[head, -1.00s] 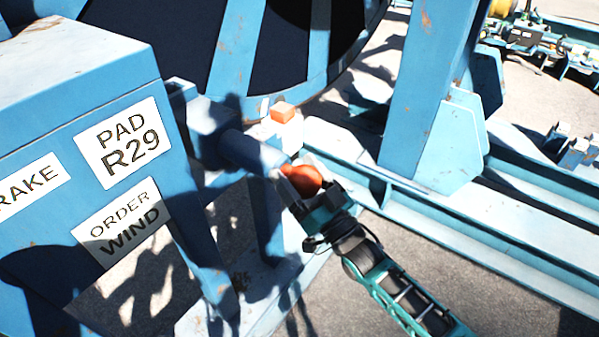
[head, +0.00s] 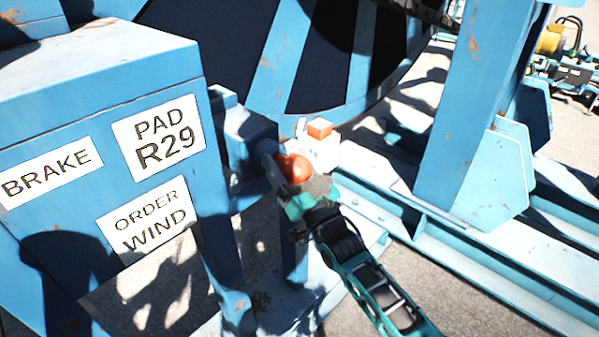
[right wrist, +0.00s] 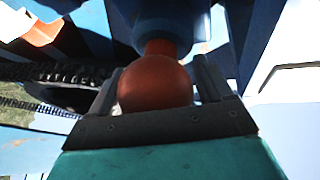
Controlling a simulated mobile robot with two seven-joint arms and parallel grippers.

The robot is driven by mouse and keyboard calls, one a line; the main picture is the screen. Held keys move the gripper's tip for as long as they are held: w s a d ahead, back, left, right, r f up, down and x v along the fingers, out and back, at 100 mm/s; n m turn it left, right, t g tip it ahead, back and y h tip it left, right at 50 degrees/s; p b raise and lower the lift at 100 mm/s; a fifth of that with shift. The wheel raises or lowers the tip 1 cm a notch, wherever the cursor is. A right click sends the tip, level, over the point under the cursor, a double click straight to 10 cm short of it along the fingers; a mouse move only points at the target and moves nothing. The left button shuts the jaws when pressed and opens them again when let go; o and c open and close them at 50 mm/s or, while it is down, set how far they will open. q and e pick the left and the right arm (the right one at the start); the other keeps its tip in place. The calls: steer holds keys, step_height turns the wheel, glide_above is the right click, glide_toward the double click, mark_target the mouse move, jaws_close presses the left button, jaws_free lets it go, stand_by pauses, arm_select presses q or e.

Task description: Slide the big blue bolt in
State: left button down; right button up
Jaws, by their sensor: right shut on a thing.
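The big blue bolt (head: 268,156) has a round red-orange knob (head: 293,168) on its near end. Only a short length of the blue shaft shows between the knob and the blue housing (head: 245,133). My right gripper (head: 298,180) is shut on the knob. In the right wrist view the knob (right wrist: 155,84) sits between the two dark fingers, with the blue collar or shaft end (right wrist: 160,25) just beyond it. The inner part of the bolt is hidden in the housing. My left gripper is not in view.
A blue cabinet (head: 60,120) with white labels stands close on the left. A big reel (head: 270,75) is behind. A blue upright (head: 460,120) and base rails (head: 440,235) lie to the right.

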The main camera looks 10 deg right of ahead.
steer(key=o, duration=1.2)
steer(key=shift+w+d, duration=0.25)
steer(key=shift+c, duration=0.2)
steer(key=shift+o, duration=0.5)
steer(key=shift+f, duration=0.1)
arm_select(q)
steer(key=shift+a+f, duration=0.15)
arm_select(e)
steer(key=shift+a, duration=0.1)
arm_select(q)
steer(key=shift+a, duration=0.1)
arm_select(e)
steer(key=v, duration=1.3)
arm_select(q)
steer(key=p, duration=0.1)
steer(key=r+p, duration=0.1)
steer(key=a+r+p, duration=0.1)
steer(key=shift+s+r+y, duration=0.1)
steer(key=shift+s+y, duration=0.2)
arm_select(e)
steer(key=s+d+f+g+h, duration=0.3)
steer(key=s+f+g, duration=0.2)
steer(key=s+f, duration=0.2)
steer(key=s+d+f+g+h, duration=0.3)
steer(key=s+f+g, duration=0.2)
steer(key=s+f, duration=0.2)
steer(key=shift+s+n, duration=0.3)
steer(key=shift+s, duration=0.4)
